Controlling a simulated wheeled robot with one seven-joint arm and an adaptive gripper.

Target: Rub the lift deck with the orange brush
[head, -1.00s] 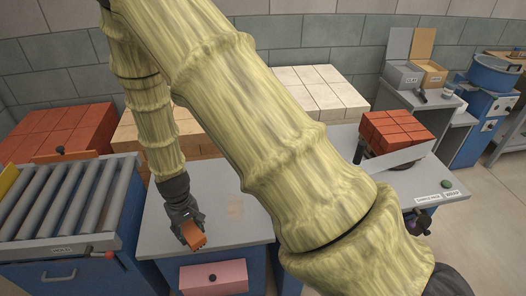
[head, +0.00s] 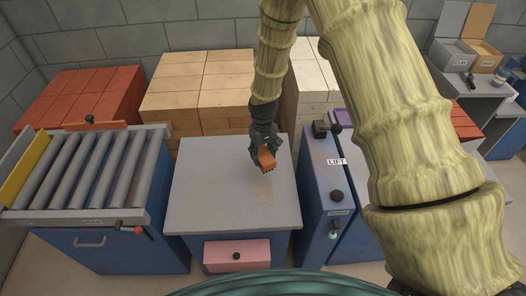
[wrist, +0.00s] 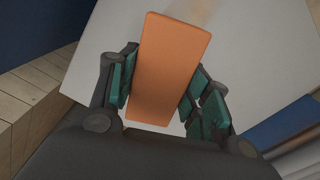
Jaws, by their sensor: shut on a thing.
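My gripper (head: 264,152) is shut on the orange brush (head: 267,159), a plain orange block. In the wrist view the brush (wrist: 170,65) sits between the teal finger pads, its long side pointing away from the palm. The grey deck (head: 205,195) is a flat top on a blue cabinet, beside a blue unit labelled LIFT (head: 336,161). A faint brownish smudge (head: 264,192) marks the deck's right half. The brush is over the deck, just behind the smudge in the head view. I cannot tell whether it touches the surface.
A roller table (head: 95,175) with a red-handled lever stands left of the deck. The LIFT unit (head: 318,200) with black knobs stands close on the right. Pale brick stacks (head: 205,85) and red bricks (head: 85,95) stand behind. A pink drawer (head: 237,255) is in front.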

